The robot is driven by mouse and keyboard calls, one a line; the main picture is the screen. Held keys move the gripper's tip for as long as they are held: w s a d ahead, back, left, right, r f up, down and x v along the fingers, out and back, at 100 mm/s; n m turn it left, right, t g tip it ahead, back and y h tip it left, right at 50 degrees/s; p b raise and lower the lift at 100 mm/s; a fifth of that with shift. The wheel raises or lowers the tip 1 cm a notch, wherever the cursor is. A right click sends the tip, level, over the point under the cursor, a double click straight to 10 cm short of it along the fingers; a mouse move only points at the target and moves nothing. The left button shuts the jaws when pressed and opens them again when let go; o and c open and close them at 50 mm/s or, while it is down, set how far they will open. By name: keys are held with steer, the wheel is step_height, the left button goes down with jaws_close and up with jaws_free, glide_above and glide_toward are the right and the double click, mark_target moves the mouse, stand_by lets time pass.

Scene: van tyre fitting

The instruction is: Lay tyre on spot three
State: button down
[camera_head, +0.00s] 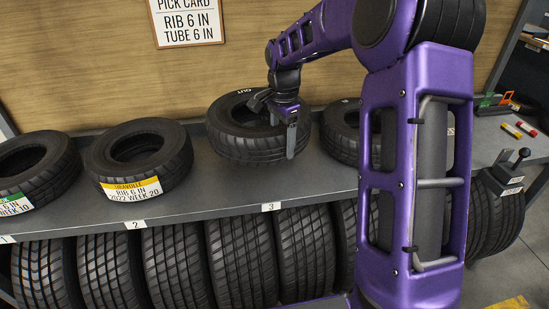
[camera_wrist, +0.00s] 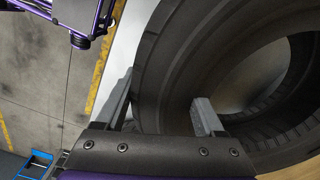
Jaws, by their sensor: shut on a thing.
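A black tyre (camera_head: 228,142) lies flat, or nearly so, at the shelf spot marked 3 (camera_head: 271,207), with a white mark on its upper side. It sits farther from the shelf's front edge or higher than the tyre at spot 2; I cannot tell whether it touches the shelf. My gripper (camera_head: 284,125) is shut on the tyre's wall, one finger outside and the other toward the hole. In the wrist view the tyre (camera_wrist: 190,45) fills the right side, its wall between the fingers of my gripper (camera_wrist: 163,88).
A yellow-labelled tyre (camera_head: 140,155) lies at spot 2 (camera_head: 134,225), and a green-labelled tyre (camera_head: 45,165) at spot 1. Another tyre (camera_head: 340,130) is close on the right, partly behind my arm. Several tyres stand below the shelf (camera_head: 210,190). A pick card (camera_head: 186,22) hangs behind.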

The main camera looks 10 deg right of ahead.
mark_target(283, 128)
steer(key=shift+f+b, duration=0.35)
steer(key=shift+f, duration=2.9)
jaws_free()
steer(key=shift+f, duration=0.1)
step_height(283, 128, up, 12)
steer(key=shift+r+p, duration=0.15)
steer(key=shift+p, duration=0.65)
